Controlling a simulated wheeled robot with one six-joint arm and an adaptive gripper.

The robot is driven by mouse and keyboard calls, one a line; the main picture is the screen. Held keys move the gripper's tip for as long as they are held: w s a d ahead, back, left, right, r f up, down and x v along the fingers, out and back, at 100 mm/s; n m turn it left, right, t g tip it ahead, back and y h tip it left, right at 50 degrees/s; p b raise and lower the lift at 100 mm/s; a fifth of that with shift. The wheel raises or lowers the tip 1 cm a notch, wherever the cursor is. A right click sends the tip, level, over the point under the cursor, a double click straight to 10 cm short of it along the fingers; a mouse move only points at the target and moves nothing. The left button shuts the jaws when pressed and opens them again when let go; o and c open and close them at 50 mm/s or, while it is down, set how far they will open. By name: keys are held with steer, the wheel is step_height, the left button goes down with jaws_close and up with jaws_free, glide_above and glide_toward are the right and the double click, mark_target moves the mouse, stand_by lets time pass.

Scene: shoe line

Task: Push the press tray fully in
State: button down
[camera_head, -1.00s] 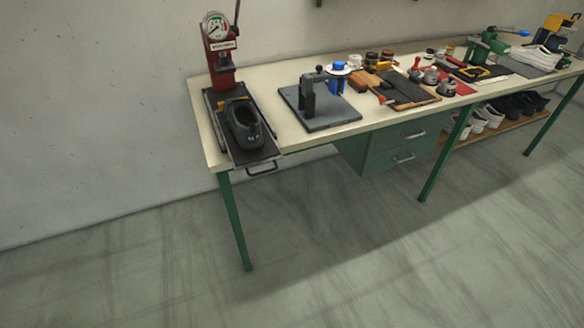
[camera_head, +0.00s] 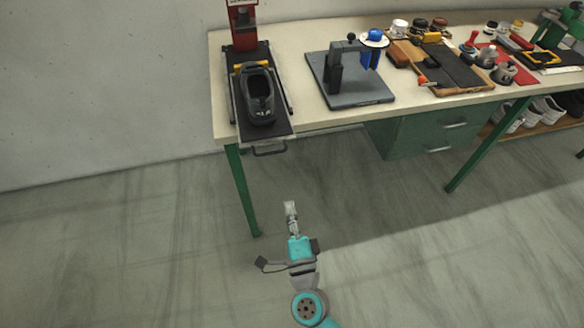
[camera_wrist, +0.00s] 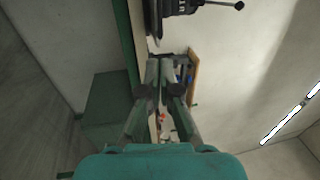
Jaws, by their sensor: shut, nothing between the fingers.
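The press tray (camera_head: 280,130) is a dark flat tray on rails at the left end of the bench. It juts out past the bench's front edge, with a wire handle (camera_head: 270,152) at its front. A dark shoe (camera_head: 259,95) stands on the tray. The red press (camera_head: 243,28) is behind it, its top cut off by the picture edge. My gripper (camera_head: 290,206) is in front of and below the tray handle, apart from it, over the floor. Its fingers are together and empty; they also show in the wrist view (camera_wrist: 165,66).
The bench (camera_head: 306,116) has green legs and a green drawer unit (camera_head: 425,133). A grey plate with a clamp stand (camera_head: 350,92) sits right of the tray. Several tools and jars lie farther right. The floor in front is clear.

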steer(key=x, duration=1.3)
steer(key=shift+w, duration=0.4)
steer(key=shift+a, duration=0.1)
